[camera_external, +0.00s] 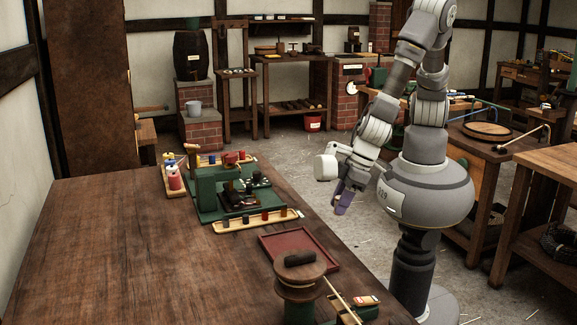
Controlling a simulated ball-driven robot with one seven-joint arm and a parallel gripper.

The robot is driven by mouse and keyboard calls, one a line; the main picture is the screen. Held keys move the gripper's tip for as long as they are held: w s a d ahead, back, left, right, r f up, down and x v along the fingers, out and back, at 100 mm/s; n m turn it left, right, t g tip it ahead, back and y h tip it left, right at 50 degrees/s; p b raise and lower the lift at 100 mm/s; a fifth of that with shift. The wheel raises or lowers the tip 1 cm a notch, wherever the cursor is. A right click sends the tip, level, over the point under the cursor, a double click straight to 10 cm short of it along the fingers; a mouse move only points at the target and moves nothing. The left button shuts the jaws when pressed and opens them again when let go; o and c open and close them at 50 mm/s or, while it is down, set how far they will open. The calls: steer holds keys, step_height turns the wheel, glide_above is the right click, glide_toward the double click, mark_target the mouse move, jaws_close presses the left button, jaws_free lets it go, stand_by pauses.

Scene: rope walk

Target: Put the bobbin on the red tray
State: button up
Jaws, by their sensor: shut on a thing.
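The red tray (328,262) lies flat near the right edge of the wooden table. Its visible part is empty, and a round wooden stand hides its near part. My gripper (345,198) points down, up and to the right of the tray in the picture, against the floor past the table's edge. It is shut on a small purple thing (342,207). This may be the bobbin, but it is too small to tell for sure. The tray and the purple thing are apart.
The round wooden stand (300,276) bears a dark roll. A long narrow tray (226,227) of small coloured pieces lies beside a green device (205,190). A red spool (174,181) stands in another tray at the back left. The table's left part is bare.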

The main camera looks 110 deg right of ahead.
steer(key=w+a, duration=0.1)
steer(key=w, duration=0.3)
steer(key=w+a+f, duration=0.1)
steer(key=w+a, duration=0.1)
steer(key=w, duration=0.3)
steer(key=w+a, duration=0.2)
steer(key=w, duration=0.3)
steer(key=shift+w+a+f, duration=0.1)
steer(key=shift+w+f, duration=0.05)
steer(key=shift+f, duration=0.15)
steer(key=shift+w+a+f, duration=0.1)
steer(key=shift+f, duration=0.05)
steer(key=shift+f+b, duration=0.75)
steer(key=shift+f, duration=0.8)
steer(key=shift+f, duration=0.2)
steer(key=o, duration=1)
steer(key=shift+r, duration=0.1)
